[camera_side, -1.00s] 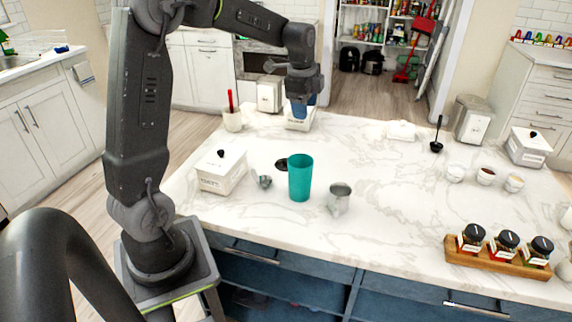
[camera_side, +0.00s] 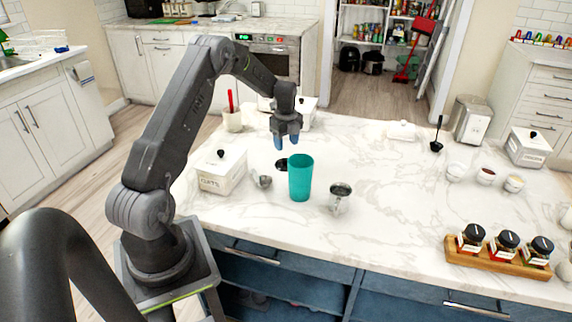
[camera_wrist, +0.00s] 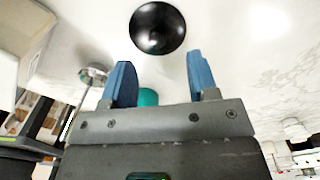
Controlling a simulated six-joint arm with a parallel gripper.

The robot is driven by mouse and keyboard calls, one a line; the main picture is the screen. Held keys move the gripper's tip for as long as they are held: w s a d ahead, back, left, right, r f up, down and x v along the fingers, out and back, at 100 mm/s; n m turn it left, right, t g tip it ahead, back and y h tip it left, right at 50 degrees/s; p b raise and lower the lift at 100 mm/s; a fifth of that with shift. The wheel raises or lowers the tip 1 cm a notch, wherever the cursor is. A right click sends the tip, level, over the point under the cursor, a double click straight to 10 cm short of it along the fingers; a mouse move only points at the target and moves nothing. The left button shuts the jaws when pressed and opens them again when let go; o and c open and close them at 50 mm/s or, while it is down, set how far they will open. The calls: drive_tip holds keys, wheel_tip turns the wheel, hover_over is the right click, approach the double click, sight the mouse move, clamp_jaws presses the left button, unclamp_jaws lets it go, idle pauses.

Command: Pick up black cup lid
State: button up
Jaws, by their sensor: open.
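The black cup lid (camera_side: 281,164) lies flat on the white marble counter, just behind the teal cup (camera_side: 300,178). In the wrist view the lid (camera_wrist: 157,27) is a round, glossy black disc beyond the fingertips. My gripper (camera_side: 286,143) is above the counter, over and slightly behind the lid, pointing down. Its two blue fingers (camera_wrist: 160,75) are apart with nothing between them. The teal cup stands upright and also shows partly between the fingers in the wrist view (camera_wrist: 148,97).
A white lidded box (camera_side: 222,172) stands left of the lid. A small metal cup (camera_side: 262,181) and a metal jug (camera_side: 340,198) stand near the teal cup. A white crock (camera_side: 233,121) is behind.

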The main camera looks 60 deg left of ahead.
sight(286, 159)
drive_tip(key=shift+s+d+f, duration=0.1)
drive_tip(key=shift+d+f, duration=0.05)
drive_tip(key=shift+f, duration=1.4)
drive_tip(key=shift+s+d+f, duration=0.1)
drive_tip(key=shift+d+f, duration=0.05)
drive_tip(key=shift+f, duration=1.4)
drive_tip(key=c, duration=1)
drive_tip(key=shift+r, duration=0.15)
